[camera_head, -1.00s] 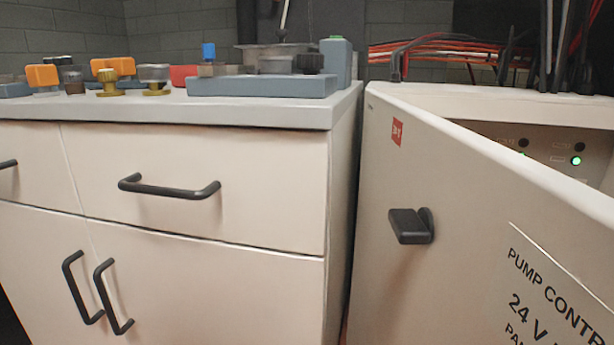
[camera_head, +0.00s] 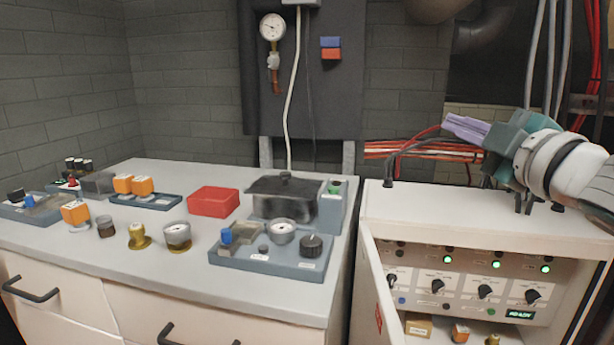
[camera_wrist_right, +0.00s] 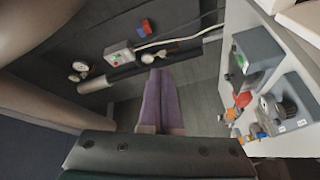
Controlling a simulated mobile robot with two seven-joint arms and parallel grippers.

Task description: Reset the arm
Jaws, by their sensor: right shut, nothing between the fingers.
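My right gripper (camera_head: 466,127) is raised at the right of the head view, above the pump control cabinet (camera_head: 480,208). Its purple fingers point left and are shut with nothing between them. In the right wrist view the closed fingers (camera_wrist_right: 159,100) lie side by side before the dark wall. My right arm (camera_head: 558,165) comes in from the right edge of the head view. My left gripper is in neither current view.
The bench (camera_head: 150,255) at left carries a red box (camera_head: 213,201), a black-lidded pot (camera_head: 284,190) and several small fittings. The cabinet front is open, showing knobs and green lights. Red cables (camera_head: 415,150) and a pressure gauge (camera_head: 272,27) are at the wall.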

